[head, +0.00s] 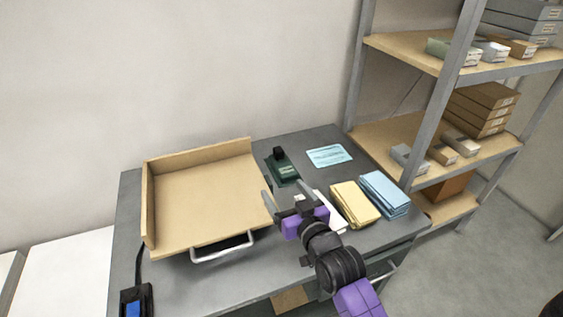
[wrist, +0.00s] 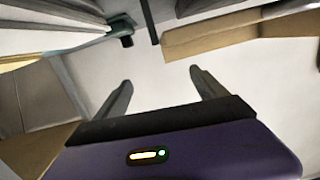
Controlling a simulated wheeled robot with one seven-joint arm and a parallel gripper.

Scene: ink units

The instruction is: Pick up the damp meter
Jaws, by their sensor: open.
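No label names the damp meter. A black handheld device with a blue screen (head: 136,303) and a cable lies at the front left of the grey desk in the head view; it may be the meter. A dark green unit with a black top (head: 281,165) stands behind my gripper, and part of it seems to show in the wrist view (wrist: 122,27). My gripper (head: 282,187) is open, above the desk just right of the wooden tray. In the wrist view the space between its fingers (wrist: 160,75) is empty.
The wooden tray (head: 150,205) with raised sides and a metal handle fills the desk's left. Yellow (head: 354,204) and blue (head: 384,194) stacks lie right of my gripper, a light blue card (head: 329,155) behind. A metal shelf rack (head: 436,130) stands at the right.

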